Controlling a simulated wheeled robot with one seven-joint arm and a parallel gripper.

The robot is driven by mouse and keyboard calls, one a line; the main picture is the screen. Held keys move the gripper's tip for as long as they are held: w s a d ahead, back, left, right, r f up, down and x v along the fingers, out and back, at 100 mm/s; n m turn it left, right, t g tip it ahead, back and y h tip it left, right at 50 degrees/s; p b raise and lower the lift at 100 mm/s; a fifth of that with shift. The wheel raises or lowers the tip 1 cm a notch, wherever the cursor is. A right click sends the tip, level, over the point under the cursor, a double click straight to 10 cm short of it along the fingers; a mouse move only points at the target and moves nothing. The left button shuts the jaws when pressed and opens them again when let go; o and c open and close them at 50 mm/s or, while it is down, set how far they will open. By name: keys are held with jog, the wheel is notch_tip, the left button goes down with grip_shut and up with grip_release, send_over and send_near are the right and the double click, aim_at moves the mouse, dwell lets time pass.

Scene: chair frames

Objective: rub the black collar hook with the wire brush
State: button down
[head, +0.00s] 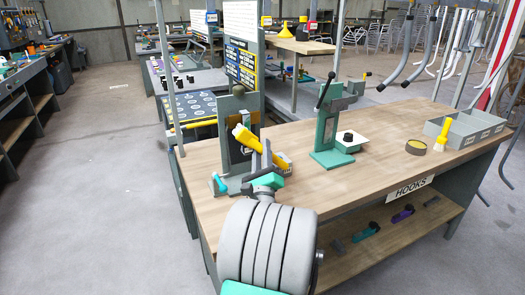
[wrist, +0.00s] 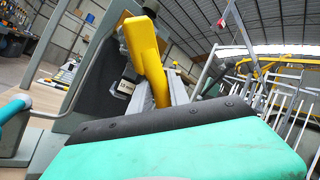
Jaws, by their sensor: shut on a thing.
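My gripper (head: 262,152) is over the left end of the wooden bench, in front of an upright dark grey-green plate (head: 238,106). It is shut on a yellow-handled tool, apparently the wire brush (head: 242,134), held tilted. The yellow handle (wrist: 143,48) also shows in the wrist view, rising between my grey fingers (wrist: 160,92). Its bristles cannot be made out. A dark rounded part (head: 238,89) tops the plate; I cannot tell whether it is the black collar hook. Whether the brush touches anything is unclear.
A green press (head: 328,137) with a black lever stands right of my gripper. A round tin (head: 416,147), a yellow-and-white item (head: 441,135) and grey bins (head: 466,129) are at the bench's right. A turquoise piece (head: 219,183) is at the left edge.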

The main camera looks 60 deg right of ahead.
jog(key=shift+w+d, duration=0.15)
jog(key=shift+w, duration=0.2)
